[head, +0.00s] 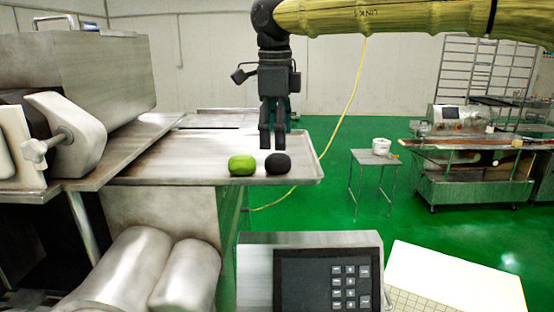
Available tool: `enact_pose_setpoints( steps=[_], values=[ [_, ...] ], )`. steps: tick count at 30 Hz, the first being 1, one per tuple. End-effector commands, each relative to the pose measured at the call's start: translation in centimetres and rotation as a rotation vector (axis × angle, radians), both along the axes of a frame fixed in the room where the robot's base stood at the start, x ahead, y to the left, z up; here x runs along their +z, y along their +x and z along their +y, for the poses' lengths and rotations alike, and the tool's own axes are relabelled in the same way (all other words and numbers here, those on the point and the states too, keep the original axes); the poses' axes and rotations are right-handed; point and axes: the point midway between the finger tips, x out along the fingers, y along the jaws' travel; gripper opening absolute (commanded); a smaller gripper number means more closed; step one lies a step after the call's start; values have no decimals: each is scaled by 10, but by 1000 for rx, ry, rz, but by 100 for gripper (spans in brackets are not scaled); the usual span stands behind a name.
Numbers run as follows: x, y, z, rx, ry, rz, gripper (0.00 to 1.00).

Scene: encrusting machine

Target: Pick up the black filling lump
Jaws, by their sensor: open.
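The black filling lump (278,164) is a dark, rounded lump on the metal tray shelf (205,147) of the machine, close to its front edge. My gripper (272,143) hangs pointing down above and slightly behind the black lump in the picture. Its fingers look near each other from this side, and nothing shows between them. The exact height gap between the fingertips and the lump cannot be told.
The steel machine body (90,75) fills the left side. A control panel (328,280) and a white sheet (455,285) are in the foreground. A small table with a white bucket (381,146) stands at right on open green floor. A yellow cable hangs behind my arm.

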Motion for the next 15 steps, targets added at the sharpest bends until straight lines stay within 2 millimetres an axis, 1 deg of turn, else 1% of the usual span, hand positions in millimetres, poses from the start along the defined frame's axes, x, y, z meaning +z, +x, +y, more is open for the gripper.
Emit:
enact_pose_setpoints(
  steps=[8, 15],
  values=[
    [-15, 1, -1, -1, -2, 2, 73],
    [-43, 3, -1, -1, -2, 2, 73]
  ],
)
